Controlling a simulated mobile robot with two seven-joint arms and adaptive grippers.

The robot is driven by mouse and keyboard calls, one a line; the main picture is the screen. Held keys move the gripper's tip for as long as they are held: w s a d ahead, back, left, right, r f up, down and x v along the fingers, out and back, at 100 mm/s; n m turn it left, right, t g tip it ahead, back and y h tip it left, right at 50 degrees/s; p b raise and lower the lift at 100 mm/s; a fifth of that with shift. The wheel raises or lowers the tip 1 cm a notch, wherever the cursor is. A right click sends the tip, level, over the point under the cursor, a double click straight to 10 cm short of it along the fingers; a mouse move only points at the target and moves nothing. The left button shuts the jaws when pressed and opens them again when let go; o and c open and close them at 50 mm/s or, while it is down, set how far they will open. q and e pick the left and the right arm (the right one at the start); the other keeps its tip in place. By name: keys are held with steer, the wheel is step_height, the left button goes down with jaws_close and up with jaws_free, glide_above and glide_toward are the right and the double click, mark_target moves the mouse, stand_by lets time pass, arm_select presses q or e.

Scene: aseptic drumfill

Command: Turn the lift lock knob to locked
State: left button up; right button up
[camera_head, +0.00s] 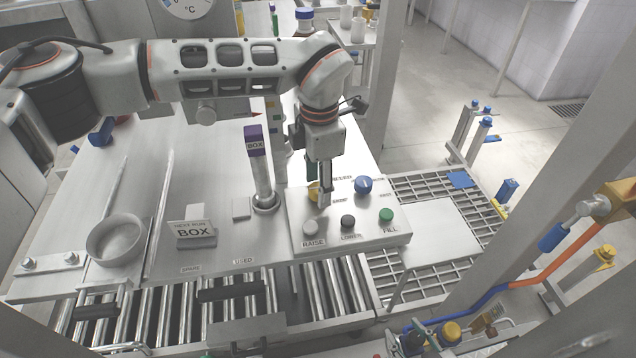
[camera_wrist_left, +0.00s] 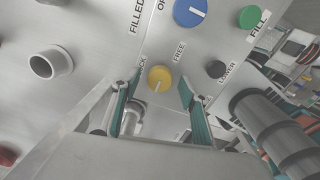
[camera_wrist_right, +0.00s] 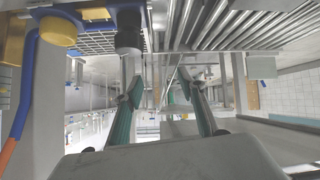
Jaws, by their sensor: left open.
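The lift lock knob is a yellow round knob (camera_wrist_left: 159,78) with a short pale mark, between the printed words LOCK and FREE; I cannot tell clearly which one the mark points to. In the head view the yellow knob (camera_head: 313,191) is partly hidden behind my left gripper (camera_head: 325,195), which reaches down over the control panel (camera_head: 380,237). In the left wrist view my left gripper (camera_wrist_left: 155,93) is open, its fingertips apart with the knob showing between them. Contact with the knob is not clear. My right gripper (camera_wrist_right: 160,92) is open and empty, away from the panel.
A blue knob (camera_head: 363,185) and grey, black and green buttons (camera_head: 386,214) share the panel. A roller conveyor (camera_head: 170,305) runs in front. A yellow cap (camera_wrist_right: 58,30) is near my right gripper.

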arm_select(q)
steer(key=shift+f, duration=0.2)
arm_select(e)
steer(key=shift+w+r, duration=0.1)
steer(key=shift+r, duration=0.05)
arm_select(q)
steer(key=shift+c, duration=0.7)
steer(key=c, duration=0.9)
arm_select(e)
steer(key=shift+w, duration=0.1)
arm_select(q)
steer(key=shift+c, duration=0.2)
arm_select(e)
steer(key=shift+r, duration=0.1)
